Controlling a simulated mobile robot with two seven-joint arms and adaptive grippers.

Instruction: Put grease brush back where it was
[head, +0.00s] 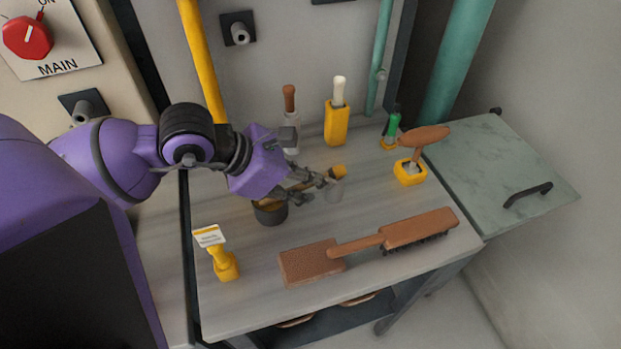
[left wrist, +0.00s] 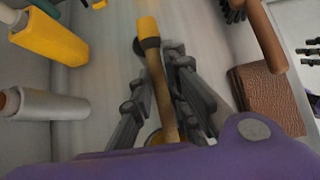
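The grease brush has a wooden handle, a dark band and a yellow end (head: 339,170). In the left wrist view the brush (left wrist: 162,85) lies between the fingers, its yellow end past the fingertips. My left gripper (head: 325,179) appears shut on it near the dark band; in the left wrist view the fingertips (left wrist: 156,45) are close on both sides. A dark round pot (head: 271,215) with yellow inside stands on the table below the gripper. The brush's other end is near the pot; I cannot tell whether it touches it. My right gripper is not in view.
A brown-handled brush (head: 418,229) lies against a brown block (head: 311,263) at the table's front. A yellow sign stand (head: 226,265) is at front left. Yellow holders (head: 338,124), (head: 410,172) and a green-handled tool (head: 392,126) stand behind and right. The table's right-middle is clear.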

